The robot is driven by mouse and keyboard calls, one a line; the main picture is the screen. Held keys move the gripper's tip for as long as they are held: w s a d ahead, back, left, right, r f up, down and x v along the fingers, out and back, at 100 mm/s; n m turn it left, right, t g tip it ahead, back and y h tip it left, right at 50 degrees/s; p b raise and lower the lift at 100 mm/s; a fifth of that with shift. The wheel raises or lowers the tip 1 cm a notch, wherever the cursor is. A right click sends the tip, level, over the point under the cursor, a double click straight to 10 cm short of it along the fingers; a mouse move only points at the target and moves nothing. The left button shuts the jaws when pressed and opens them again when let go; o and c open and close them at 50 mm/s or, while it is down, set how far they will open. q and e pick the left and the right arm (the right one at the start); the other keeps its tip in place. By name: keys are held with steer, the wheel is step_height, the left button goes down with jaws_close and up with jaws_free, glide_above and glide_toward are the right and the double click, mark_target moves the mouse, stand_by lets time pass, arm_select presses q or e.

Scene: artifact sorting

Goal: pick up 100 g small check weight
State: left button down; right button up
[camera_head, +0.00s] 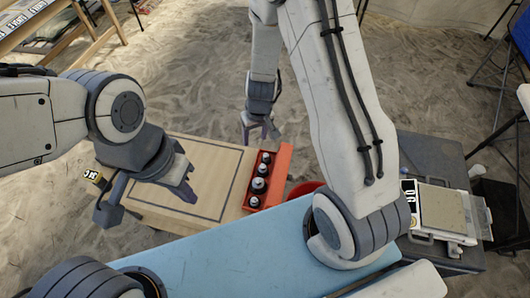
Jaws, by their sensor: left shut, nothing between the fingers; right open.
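Several dark check weights with pale tops stand in a row in an orange-red holder (284,165) at the right edge of the wooden board (190,165). The weight at the far end of the row (265,157) looks the smallest. Markings are too small to read, so I cannot tell which is the 100 g one. My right gripper (259,133) is open and empty, just beyond the far end of the row. My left gripper (188,191) is shut and empty over the board, left of the holder.
A red round container (305,190) is partly hidden behind my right arm. At the right, a scale with a beige plate (442,209) sits on a dark grey case (432,150). A wooden rack (35,30) stands at the upper left. Open sand lies beyond the board.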

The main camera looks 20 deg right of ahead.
glide_toward(266, 155)
steer(key=f+b, duration=0.2)
steer(key=b, duration=0.2)
steer(key=shift+w+a+f+m+h, duration=0.1)
steer(key=shift+a+f+m+h, duration=0.2)
steer(key=shift+f+m+h, duration=0.1)
steer(key=f+b, duration=0.1)
steer(key=f, duration=0.1)
steer(key=f+b, duration=0.3)
steer(key=f, duration=0.1)
steer(key=shift+w+b, duration=0.35)
steer(key=shift+r, duration=0.15)
jaws_close()
